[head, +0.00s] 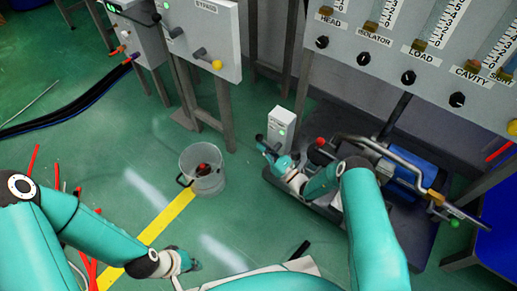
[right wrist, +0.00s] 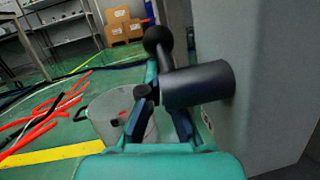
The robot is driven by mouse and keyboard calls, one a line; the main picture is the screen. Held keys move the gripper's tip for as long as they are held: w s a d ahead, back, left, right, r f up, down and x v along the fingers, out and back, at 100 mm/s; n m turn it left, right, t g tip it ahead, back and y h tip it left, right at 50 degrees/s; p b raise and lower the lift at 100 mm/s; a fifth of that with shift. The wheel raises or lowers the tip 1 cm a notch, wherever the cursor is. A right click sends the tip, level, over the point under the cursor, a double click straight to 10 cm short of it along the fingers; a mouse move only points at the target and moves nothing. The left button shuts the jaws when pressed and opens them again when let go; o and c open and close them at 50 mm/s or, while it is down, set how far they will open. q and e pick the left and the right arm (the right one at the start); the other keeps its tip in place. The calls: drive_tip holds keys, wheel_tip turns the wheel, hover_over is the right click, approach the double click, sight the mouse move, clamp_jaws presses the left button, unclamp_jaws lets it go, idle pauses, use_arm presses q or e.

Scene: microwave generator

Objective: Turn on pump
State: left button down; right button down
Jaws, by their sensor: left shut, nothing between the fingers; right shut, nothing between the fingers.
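A small light grey switch box (head: 282,128) with a green light stands on the floor unit beside the blue pump (head: 400,165). In the right wrist view its grey side (right wrist: 265,90) fills the right part. A black lever (right wrist: 198,84) with a ball knob sticks out from that side. My right gripper (head: 270,155) is shut and empty, close beside the box. In the right wrist view its fingers (right wrist: 160,118) are at the lever and partly hidden by it; I cannot tell whether they touch. My left gripper (head: 190,264) is shut and empty, low over the floor.
A clear bucket (head: 203,172) stands on the floor left of the pump unit. Metal pipes (head: 375,147) run over the pump. A panel of labelled knobs (head: 410,60) hangs above. Red hoses (head: 60,180) lie at the left. Open green floor lies around the yellow line (head: 160,222).

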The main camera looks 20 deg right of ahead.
idle(0.8)
drive_tip(key=s+d+f+b, duration=0.2)
drive_tip(key=s+f+b, duration=0.2)
drive_tip(key=f+b, duration=0.3)
drive_tip(key=shift+s+f, duration=0.35)
drive_tip(key=shift+f, duration=0.55)
drive_tip(key=shift+a, duration=0.1)
